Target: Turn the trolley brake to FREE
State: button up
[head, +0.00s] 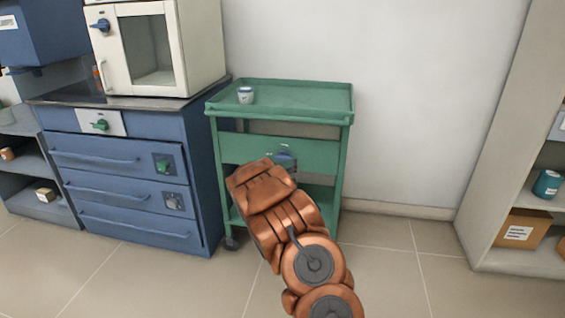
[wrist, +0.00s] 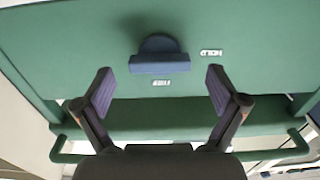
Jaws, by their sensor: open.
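The green trolley (head: 240,150) stands against the wall in the head view. Its brake knob (wrist: 158,62) is blue, with a bar that lies level across the picture in the wrist view; it also shows partly behind my arm in the head view (head: 285,159). Two small white labels, upside down and hard to read, sit beside the knob: one to its right (wrist: 211,53), one just below the bar (wrist: 161,83). My gripper (wrist: 160,76) is open, its fingers to either side of the knob and apart from it. In the head view my arm hides the fingers.
Shelves (head: 500,150) stand at the right. Floor between trolley and shelves is clear.

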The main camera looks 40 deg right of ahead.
jog(key=shift+x, duration=0.95)
jog(key=shift+c, duration=0.3)
jog(key=c, duration=1.1)
